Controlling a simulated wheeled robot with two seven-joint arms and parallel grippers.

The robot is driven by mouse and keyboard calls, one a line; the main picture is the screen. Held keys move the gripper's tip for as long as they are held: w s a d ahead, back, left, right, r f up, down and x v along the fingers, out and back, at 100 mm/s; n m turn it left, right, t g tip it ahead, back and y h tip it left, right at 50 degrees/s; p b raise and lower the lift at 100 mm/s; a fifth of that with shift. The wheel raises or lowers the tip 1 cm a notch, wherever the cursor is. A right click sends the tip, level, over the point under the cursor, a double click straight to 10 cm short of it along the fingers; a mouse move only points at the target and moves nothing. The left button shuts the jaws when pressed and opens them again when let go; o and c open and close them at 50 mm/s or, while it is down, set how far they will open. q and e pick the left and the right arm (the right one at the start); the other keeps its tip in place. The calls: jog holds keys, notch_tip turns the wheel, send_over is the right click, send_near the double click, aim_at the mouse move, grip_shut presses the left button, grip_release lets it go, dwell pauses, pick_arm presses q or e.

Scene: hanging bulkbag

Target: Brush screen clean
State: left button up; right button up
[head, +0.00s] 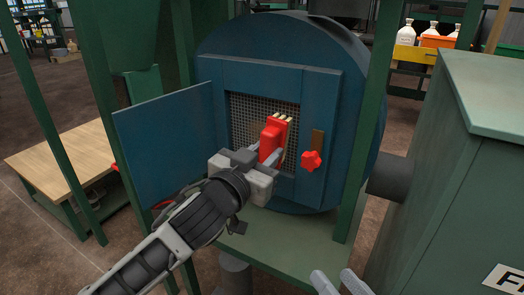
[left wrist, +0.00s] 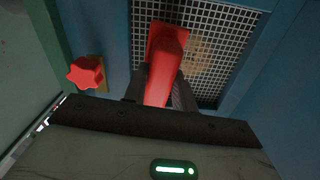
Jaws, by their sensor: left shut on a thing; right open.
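The mesh screen (head: 250,112) sits in a square opening of a blue round housing (head: 215,75), whose hinged door (head: 165,133) stands open to the left. My left gripper (head: 268,156) is shut on the handle of a red brush (head: 272,138) with pale bristle tips, in front of the screen. The brush (left wrist: 166,62) also shows in the left wrist view, covering part of the screen (left wrist: 215,28). A tan patch (left wrist: 199,55) shows on the mesh beside it. Whether the bristles touch the mesh I cannot tell. My right gripper (head: 338,283) is open and empty at the bottom edge.
A red star knob (head: 311,160) is on the right of the opening. Green frame posts (head: 362,120) stand on both sides. A green ledge (head: 300,245) lies below the housing. A green cabinet (head: 470,150) stands close on the right, and a wooden-topped table (head: 65,155) on the left.

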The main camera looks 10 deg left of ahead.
pick_arm(q)
jog(key=shift+w+a+p, duration=1.4)
jog(key=shift+w+a, duration=0.1)
jog(key=shift+a, duration=2.5)
jog(key=shift+s+d+r+p, duration=0.25)
jog(key=shift+s+d+p, duration=0.3)
jog(key=shift+d, duration=0.8)
jog(key=shift+s+d+r+p, duration=0.2)
jog(key=shift+s+d+p, duration=0.3)
jog(key=shift+d, duration=0.8)
jog(key=shift+s+d+r+p, duration=0.25)
jog(key=shift+s+d+p, duration=0.3)
jog(key=shift+d, duration=0.8)
jog(key=shift+p+v, duration=0.65)
jog(key=shift+v, duration=0.55)
jog(key=shift+p+v, duration=0.5)
jog(key=shift+v, duration=1.25)
jog(key=shift+a, duration=0.1)
